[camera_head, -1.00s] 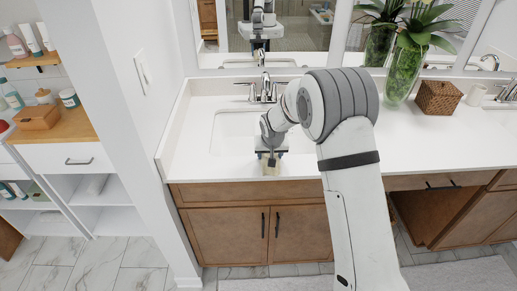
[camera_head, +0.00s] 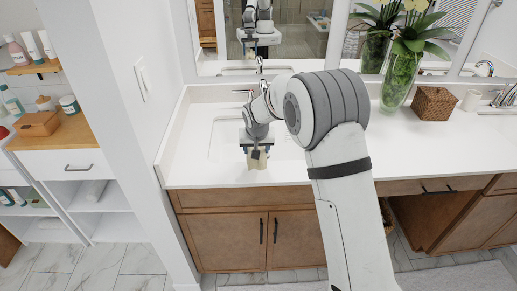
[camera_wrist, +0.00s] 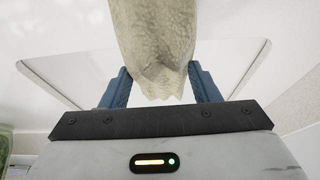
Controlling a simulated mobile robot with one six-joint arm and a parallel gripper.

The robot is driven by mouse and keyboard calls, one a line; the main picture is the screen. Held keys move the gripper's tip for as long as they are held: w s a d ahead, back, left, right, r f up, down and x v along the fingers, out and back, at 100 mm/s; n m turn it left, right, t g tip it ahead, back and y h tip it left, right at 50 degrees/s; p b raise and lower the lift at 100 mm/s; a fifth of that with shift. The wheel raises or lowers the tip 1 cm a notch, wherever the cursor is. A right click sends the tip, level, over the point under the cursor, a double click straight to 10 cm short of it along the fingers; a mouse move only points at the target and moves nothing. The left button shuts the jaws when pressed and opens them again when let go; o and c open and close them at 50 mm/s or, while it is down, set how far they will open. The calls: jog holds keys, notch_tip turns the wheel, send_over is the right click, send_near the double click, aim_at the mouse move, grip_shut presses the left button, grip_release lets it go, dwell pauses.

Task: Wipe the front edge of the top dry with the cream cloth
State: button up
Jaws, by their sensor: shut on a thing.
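The cream cloth (camera_head: 258,164) hangs from my gripper (camera_head: 256,152) over the white top, near its front edge on the left side. In the wrist view the cloth (camera_wrist: 155,42) is bunched between the two blue fingers of my gripper (camera_wrist: 160,86), which are shut on it. The white top (camera_head: 420,150) runs along the wall, and its front edge (camera_head: 205,184) lies just in front of the cloth. I cannot tell whether the cloth touches the top. No water is clear to see on the edge.
A sink basin (camera_head: 223,140) is behind and beside my gripper, partly hidden by my arm. A wicker box (camera_head: 435,103), a cup (camera_head: 472,100) and a green glass vase (camera_head: 398,85) stand to the right. A wall (camera_head: 140,120) closes off the left end.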

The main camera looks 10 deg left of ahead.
jog(key=shift+r+p, duration=0.35)
jog(key=shift+r, duration=0.9)
